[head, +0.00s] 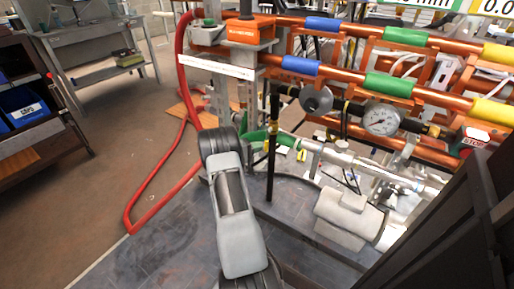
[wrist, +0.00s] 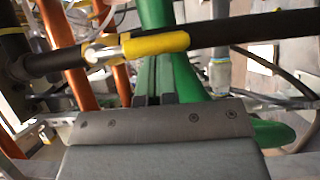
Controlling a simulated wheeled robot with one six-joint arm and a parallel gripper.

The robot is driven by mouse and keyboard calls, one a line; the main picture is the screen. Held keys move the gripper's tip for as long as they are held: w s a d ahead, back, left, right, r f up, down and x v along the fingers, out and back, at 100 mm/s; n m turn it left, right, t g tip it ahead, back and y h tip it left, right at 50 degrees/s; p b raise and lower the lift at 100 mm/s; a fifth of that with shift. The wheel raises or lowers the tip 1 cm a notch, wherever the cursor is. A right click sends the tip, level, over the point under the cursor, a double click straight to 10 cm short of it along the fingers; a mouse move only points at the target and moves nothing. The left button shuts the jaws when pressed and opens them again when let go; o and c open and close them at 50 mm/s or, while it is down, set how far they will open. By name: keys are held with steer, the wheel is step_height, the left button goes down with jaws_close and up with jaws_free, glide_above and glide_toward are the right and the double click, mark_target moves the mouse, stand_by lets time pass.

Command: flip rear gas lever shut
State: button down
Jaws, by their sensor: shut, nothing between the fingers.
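A yellow-handled lever (wrist: 155,44) with a short silver stem shows in the wrist view. It lies roughly along a black gas pipe (wrist: 235,33). My gripper (wrist: 153,98) is shut and empty. Its narrow fingers point up the picture, with their tips just below the yellow handle. I cannot tell whether they touch it. In the head view, the black pipe (head: 272,150) stands upright beside my arm. My gripper's fingers and the lever cannot be made out clearly there.
A green pipe (wrist: 190,75) runs right behind my fingers. Copper pipes with coloured sleeves (head: 390,86) and a round gauge (head: 381,118) are at the right. A red hose (head: 160,178) lies on the floor at the left. The brown floor (head: 105,150) there is mostly clear.

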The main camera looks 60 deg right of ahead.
steer(key=shift+s+f+n+h, duration=0.15)
steer(key=shift+s+n+h, duration=0.15)
steer(key=shift+s+n, duration=0.1)
steer(key=s+r+n+h+p, duration=0.2)
steer(key=s+r+n, duration=0.2)
steer(key=s, duration=0.5)
steer(key=shift+s+r+n+g+h, duration=0.3)
steer(key=shift+s+r+n, duration=0.1)
steer(key=shift+n, duration=0.3)
stand_by(0.4)
steer(key=shift+r, duration=0.2)
stand_by(0.6)
steer(key=a+f, duration=0.9)
steer(key=shift+a+b, duration=0.4)
